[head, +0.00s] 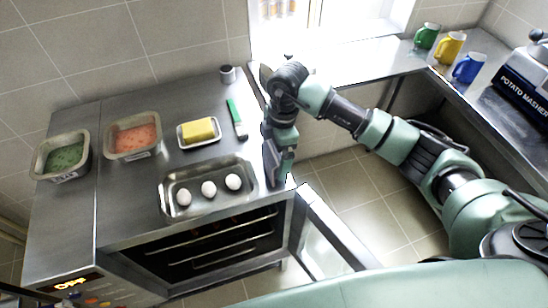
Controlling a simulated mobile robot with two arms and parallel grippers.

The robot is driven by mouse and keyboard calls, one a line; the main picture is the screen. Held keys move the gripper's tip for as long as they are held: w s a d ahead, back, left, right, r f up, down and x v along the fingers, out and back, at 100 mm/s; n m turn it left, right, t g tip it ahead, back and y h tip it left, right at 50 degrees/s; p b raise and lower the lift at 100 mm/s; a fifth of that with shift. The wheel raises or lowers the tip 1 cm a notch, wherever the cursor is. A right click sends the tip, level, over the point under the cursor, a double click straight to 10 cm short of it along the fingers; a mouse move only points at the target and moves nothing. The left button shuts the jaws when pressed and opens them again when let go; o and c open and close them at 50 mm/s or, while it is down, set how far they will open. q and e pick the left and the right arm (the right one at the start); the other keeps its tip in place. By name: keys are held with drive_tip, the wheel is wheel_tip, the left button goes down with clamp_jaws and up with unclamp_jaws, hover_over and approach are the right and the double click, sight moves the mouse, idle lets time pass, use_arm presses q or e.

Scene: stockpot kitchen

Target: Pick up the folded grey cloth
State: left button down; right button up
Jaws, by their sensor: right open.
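My right arm comes in from the right, and its gripper (277,172) points down at the right front corner of the steel counter (130,222), beside the tray with eggs. The gripper is open. A dark grey flat shape shows at the fingers; I cannot tell whether it is part of the gripper or the folded grey cloth. I cannot make out the cloth for certain anywhere else. The gripper and wrist hide part of the counter's right edge. My left gripper is not in view.
A metal tray (238,205) holds three eggs. Yellow butter on a dish (198,131), a green-handled tool (235,112), a small cup (227,73) and two food pans stand behind. The oven door (330,240) hangs open below. Mugs (450,47) stand on the far right counter.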

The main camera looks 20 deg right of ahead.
drive_tip(key=f, duration=0.1)
drive_tip(key=f+p, duration=0.1)
drive_tip(key=f, duration=0.1)
drive_tip(key=shift+s+a+f, duration=0.2)
drive_tip(key=shift+a+f, duration=0.1)
drive_tip(key=shift+f, duration=0.3)
drive_tip(key=c, duration=1.5)
drive_tip(key=shift+w+r, duration=0.1)
drive_tip(key=shift+r+b, duration=2.15)
drive_tip(key=shift+r, duration=7.8)
